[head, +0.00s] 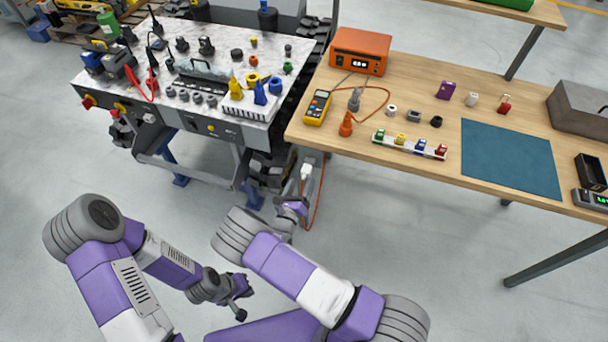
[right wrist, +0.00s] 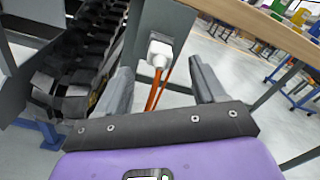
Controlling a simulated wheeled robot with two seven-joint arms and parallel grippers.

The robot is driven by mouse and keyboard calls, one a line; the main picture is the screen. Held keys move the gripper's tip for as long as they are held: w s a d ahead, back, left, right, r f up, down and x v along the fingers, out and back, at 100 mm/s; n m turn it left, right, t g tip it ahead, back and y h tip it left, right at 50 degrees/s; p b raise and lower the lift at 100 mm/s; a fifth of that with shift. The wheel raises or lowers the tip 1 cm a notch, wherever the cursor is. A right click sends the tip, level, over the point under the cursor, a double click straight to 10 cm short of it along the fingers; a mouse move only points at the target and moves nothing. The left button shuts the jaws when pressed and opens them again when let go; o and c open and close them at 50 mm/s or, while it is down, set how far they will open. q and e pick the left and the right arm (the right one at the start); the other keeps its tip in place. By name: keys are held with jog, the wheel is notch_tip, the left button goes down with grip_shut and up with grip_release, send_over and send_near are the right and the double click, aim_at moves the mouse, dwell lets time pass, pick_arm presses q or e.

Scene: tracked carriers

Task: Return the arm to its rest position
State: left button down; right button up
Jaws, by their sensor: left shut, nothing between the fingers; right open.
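My left gripper (head: 240,300) hangs over the bare floor at the lower left of the head view, shut and empty. My right gripper (head: 301,192) is low beside the gap between the carrier and the wooden table. In the right wrist view its two fingers (right wrist: 160,78) are spread apart with nothing held. A white plug (head: 306,172) with an orange cable stands just past it. In the right wrist view the white plug (right wrist: 160,52) sits against a grey panel, in line with the gap between the fingers, not gripped.
A tracked carrier (head: 150,115) with a cluttered top stands at the upper left. The wooden table (head: 400,85) at the right holds an orange instrument (head: 360,50), a yellow multimeter (head: 317,107) and a blue mat (head: 510,158). The floor (head: 450,270) at lower right is clear.

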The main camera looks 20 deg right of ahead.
jog(key=s+d+f+m+g+h, duration=0.1)
jog(key=s+d+f+m+g, duration=0.4)
jog(key=s, duration=0.3)
jog(key=s+d+f+m+g+h, duration=0.1)
jog(key=s+d+f+m+g, duration=0.25)
jog(key=s+g, duration=0.4)
jog(key=s+a+f+m+g+y, duration=0.25)
jog(key=s+m+g+y, duration=0.45)
jog(key=s, duration=0.5)
jog(key=s+a+m+y+p, duration=0.1)
jog(key=s+a+m+y, duration=0.4)
jog(key=a+m, duration=0.55)
jog(key=w+r+m+t+y, duration=0.4)
jog(key=w+r+m+t, duration=0.1)
jog(key=m, duration=0.6)
jog(key=shift+w+m+p, duration=0.3)
jog(key=shift+w+m, duration=0.1)
jog(key=shift+w, duration=0.15)
